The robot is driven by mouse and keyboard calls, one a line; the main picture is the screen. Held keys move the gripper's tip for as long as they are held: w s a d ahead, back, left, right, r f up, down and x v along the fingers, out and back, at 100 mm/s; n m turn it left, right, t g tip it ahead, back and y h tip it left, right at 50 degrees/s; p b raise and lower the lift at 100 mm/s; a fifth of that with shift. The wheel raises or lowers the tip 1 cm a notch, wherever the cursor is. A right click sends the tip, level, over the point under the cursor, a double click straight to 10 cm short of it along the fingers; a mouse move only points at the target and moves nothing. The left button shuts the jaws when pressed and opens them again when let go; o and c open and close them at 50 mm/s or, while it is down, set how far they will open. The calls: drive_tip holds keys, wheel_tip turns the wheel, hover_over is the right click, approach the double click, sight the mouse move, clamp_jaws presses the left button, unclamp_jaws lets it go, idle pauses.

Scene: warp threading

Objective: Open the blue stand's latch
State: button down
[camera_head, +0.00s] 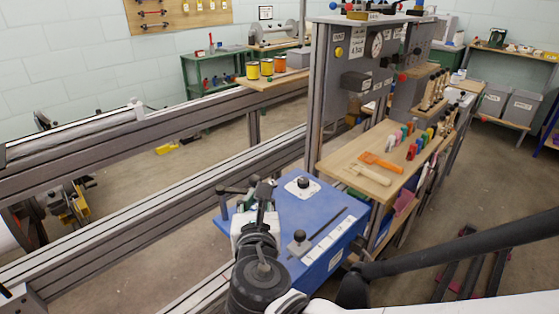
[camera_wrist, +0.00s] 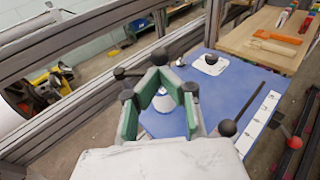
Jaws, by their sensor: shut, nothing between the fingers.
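The blue stand (camera_head: 325,208) is at the lower middle of the head view; its blue top (camera_wrist: 235,85) also shows in the wrist view. It carries a black knob on a white plate (camera_head: 302,184), a dark slot and a ball-topped post (camera_head: 299,240). A black lever (camera_head: 235,190) is at its left edge, also in the wrist view (camera_wrist: 128,73). I cannot tell which part is the latch. A white cylindrical part (camera_wrist: 163,100) shows beyond the fingers, partly hidden.
Long grey rails (camera_head: 150,205) run along the stand's left side. A wooden bench (camera_head: 345,165) with an orange tool (camera_head: 381,162) and several coloured handles stands behind it. A grey panel with a gauge (camera_head: 377,45) rises at the back. Floor shows left and right.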

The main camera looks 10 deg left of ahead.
drive_tip(key=shift+b+x, duration=0.45)
drive_tip(key=shift+x, duration=1.7)
drive_tip(key=shift+w+d+y, duration=0.15)
drive_tip(key=shift+w+y, duration=0.05)
drive_tip(key=shift+y, duration=0.1)
